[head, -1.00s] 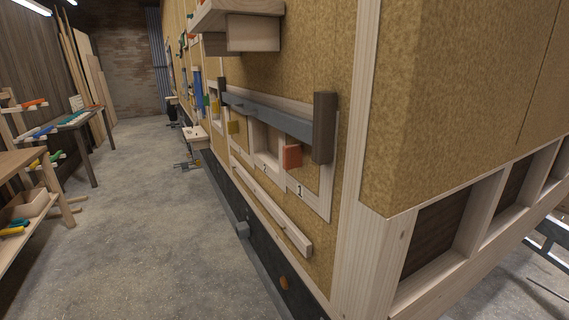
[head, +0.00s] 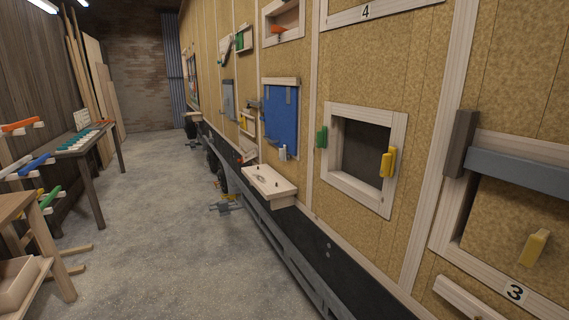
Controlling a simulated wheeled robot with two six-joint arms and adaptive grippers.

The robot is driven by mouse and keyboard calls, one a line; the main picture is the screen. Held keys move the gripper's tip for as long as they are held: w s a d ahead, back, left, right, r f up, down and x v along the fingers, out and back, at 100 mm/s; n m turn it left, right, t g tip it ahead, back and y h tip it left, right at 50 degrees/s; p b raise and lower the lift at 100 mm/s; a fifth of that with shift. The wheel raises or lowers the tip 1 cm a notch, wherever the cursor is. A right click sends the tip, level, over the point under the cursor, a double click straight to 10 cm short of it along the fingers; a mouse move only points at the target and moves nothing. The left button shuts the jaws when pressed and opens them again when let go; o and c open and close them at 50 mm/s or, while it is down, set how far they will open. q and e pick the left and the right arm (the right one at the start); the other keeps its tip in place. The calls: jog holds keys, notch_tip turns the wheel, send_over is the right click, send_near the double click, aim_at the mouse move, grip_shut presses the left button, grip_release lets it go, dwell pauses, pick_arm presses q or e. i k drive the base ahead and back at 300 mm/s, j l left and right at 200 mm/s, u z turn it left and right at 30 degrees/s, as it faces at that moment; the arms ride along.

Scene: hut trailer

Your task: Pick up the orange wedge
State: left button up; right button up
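An orange piece (head: 279,30) lies in a small framed niche high on the trailer wall, top centre of the head view. It is small and partly cut by shadow, so I cannot tell if it is a wedge. Another orange piece (head: 20,125) lies on a wooden rack at the far left edge. Its shape looks long, with a handle-like form. Neither of my grippers is in view.
The trailer wall runs along the right, with a framed opening (head: 363,158), a blue panel (head: 281,115) and a projecting wooden shelf (head: 270,184). A table (head: 84,146) and a workbench (head: 14,208) stand at left. The concrete floor (head: 140,230) between is clear.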

aim_at(276, 30)
jog(key=i+j, duration=0.2)
jog(key=j, duration=0.2)
jog(key=i+j, duration=0.25)
jog(key=i+j+z, duration=0.1)
jog(key=j, duration=0.4)
jog(key=i+j, duration=0.5)
jog(key=j, duration=0.3)
jog(key=i+j+z, duration=0.1)
jog(key=i+j, duration=0.15)
jog(key=j, duration=0.1)
